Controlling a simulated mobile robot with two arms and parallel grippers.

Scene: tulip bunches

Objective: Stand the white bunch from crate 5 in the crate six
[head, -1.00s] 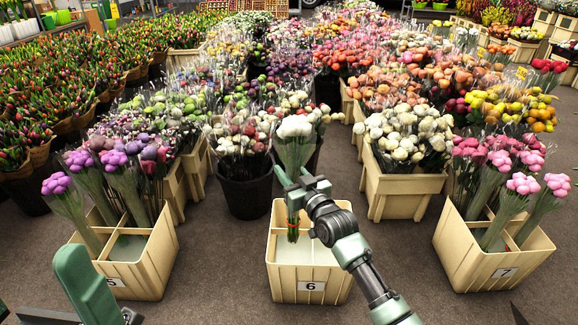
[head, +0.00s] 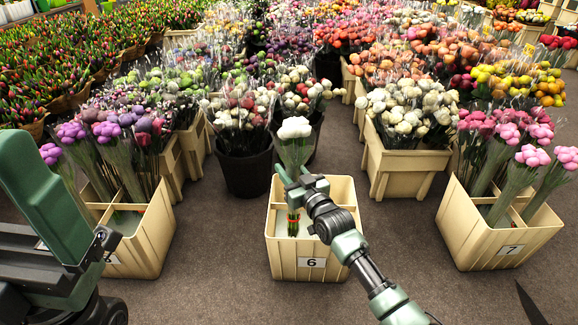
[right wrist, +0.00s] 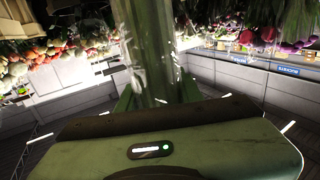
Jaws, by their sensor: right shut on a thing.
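The white bunch (head: 295,132) is held upright in my right gripper (head: 290,182), which is shut around its wrapped stems. The stem ends, with a red band, hang inside the crate six (head: 297,262), in its left part; whether they touch the floor I cannot tell. The right wrist view shows the wrapped stems (right wrist: 150,60) close in front of the gripper body. Crate 5 (head: 140,245) stands at the left with purple bunches in it, and its number is partly hidden by my left arm. The left fingertips are not visible.
Crate 7 (head: 500,245) with pink bunches stands at the right. A black bucket (head: 245,170) of mixed flowers and a crate of cream flowers (head: 400,180) stand behind crate six. Grey floor is clear on both sides of crate six.

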